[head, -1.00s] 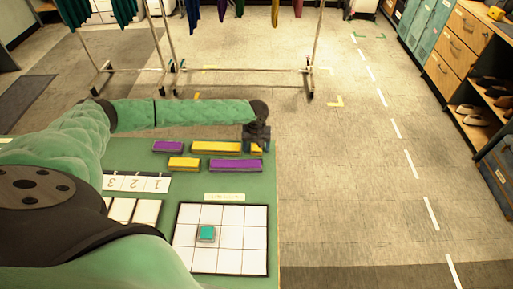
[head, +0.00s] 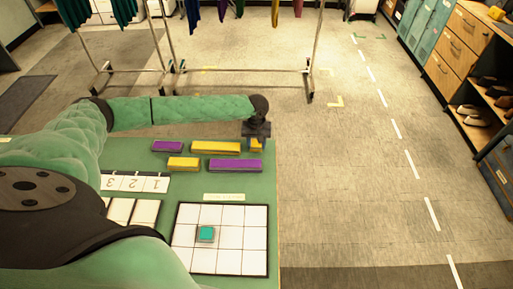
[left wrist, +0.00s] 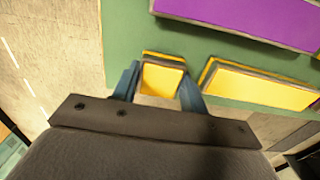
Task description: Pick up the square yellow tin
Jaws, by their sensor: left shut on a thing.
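The square yellow tin (left wrist: 161,80) sits between the two blue fingers of my left gripper (left wrist: 160,85) in the left wrist view. The fingers are shut on its sides. In the head view the tin (head: 257,144) shows just under the left gripper (head: 256,138), at the far right corner of the green table (head: 268,185). Whether the tin is clear of the table top is hard to tell. My right gripper is not in view.
A long yellow tin (head: 216,148) lies just left of the held one. A long purple tin (head: 235,165), a short yellow tin (head: 184,163) and a short purple tin (head: 167,146) lie nearby. A white grid (head: 230,262) holds a teal square (head: 206,233). Clothes racks stand beyond the table.

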